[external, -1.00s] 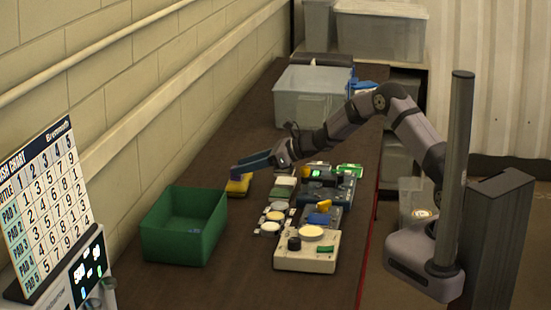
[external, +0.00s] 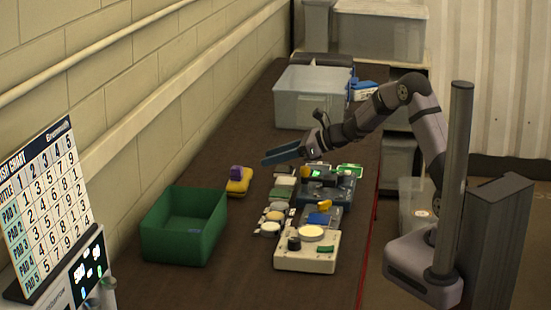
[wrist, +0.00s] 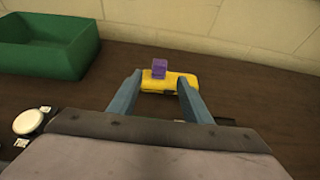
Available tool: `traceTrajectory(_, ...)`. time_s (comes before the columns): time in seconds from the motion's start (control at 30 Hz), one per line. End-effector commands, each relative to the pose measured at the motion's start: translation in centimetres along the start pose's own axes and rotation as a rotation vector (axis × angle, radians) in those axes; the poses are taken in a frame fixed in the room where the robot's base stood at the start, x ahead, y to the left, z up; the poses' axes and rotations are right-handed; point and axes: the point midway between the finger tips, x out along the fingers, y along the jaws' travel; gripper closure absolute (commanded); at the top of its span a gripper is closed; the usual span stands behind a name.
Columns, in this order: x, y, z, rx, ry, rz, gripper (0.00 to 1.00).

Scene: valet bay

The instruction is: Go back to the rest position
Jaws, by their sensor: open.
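My gripper (external: 282,153) is open and empty, held above the bench to the right of a yellow block-like item (external: 239,187). A small purple block (external: 235,172) rests on top of that yellow item. In the wrist view my gripper's two blue fingers (wrist: 155,98) are spread apart. The yellow item (wrist: 183,80) and the purple block (wrist: 159,69) show beyond them, apart from the fingers.
A green bin (external: 170,250) stands at the front left of the bench. Several devices, including a white one with a round pad (external: 290,262), and small pads line the middle. A clear grey tub (external: 300,112) stands farther back. A chart (external: 45,205) is at the left.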

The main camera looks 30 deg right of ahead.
Motion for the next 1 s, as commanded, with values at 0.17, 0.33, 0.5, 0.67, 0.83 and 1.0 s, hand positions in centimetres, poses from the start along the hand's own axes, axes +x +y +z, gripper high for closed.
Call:
traceTrajectory(0.17,0.0,0.0,0.0,0.0,0.0,0.0,0.55)
traceTrajectory(0.33,-0.5,0.9,-0.1,-0.043,0.022,0.018,0.55)
traceTrajectory(0.5,-2.5,4.3,-1.0,-0.227,0.114,0.098,0.55)
traceTrajectory(0.67,-6.8,9.4,-3.5,-0.547,0.257,0.251,0.55)
traceTrajectory(0.83,-12.3,13.6,-7.3,-0.914,0.392,0.449,0.55)
traceTrajectory(1.0,-17.5,15.7,-11.8,-1.255,0.485,0.663,0.55)
